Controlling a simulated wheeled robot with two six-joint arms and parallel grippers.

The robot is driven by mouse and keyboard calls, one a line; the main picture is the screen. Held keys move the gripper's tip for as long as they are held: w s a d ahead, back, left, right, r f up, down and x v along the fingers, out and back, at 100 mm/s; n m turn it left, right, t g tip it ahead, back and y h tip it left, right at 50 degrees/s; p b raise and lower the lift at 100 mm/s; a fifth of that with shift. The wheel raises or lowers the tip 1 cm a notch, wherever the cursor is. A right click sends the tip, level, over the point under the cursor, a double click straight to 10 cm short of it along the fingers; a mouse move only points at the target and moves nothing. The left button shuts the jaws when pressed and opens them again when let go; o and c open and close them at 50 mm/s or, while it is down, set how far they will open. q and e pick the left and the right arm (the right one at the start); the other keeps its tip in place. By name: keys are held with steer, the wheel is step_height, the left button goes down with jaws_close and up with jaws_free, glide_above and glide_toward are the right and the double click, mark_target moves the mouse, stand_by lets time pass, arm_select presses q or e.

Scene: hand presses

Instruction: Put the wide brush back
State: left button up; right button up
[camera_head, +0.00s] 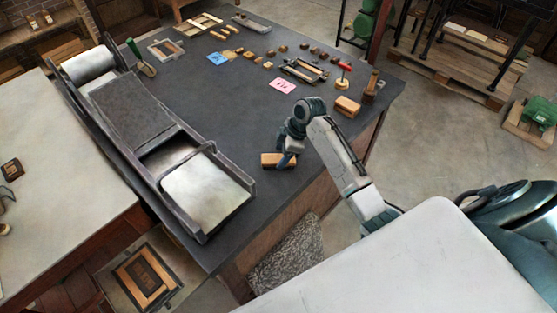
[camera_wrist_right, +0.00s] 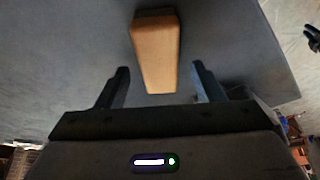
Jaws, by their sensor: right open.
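A tan wooden block with a dark far end, seemingly the wide brush (camera_head: 271,160), lies on the dark tabletop (camera_head: 225,140) near its front edge. In the right wrist view the brush (camera_wrist_right: 156,52) points between the two fingers, its near end around the fingertips. My right gripper (camera_head: 288,152) is just above it, pointing down and partly covering its right end; it is open, with a gap on each side of the brush (camera_wrist_right: 160,80). I cannot tell whether they touch. My left gripper is out of view.
A long press (camera_head: 125,110) fills the table's left side. A second wooden block (camera_head: 347,106), a dark brown upright item (camera_head: 371,86) and a red-topped stand (camera_head: 343,76) are at the right. Cards, including a pink one (camera_head: 282,85), and small wooden pieces lie farther back. The table's middle is clear.

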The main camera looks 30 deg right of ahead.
steer(key=b+v, duration=0.3)
steer(key=v, duration=0.4)
steer(key=shift+d+r, duration=0.25)
steer(key=shift+r, duration=0.1)
steer(key=shift+s+d+r, duration=0.1)
steer(key=shift+s+r, duration=0.05)
steer(key=shift+r, duration=0.4)
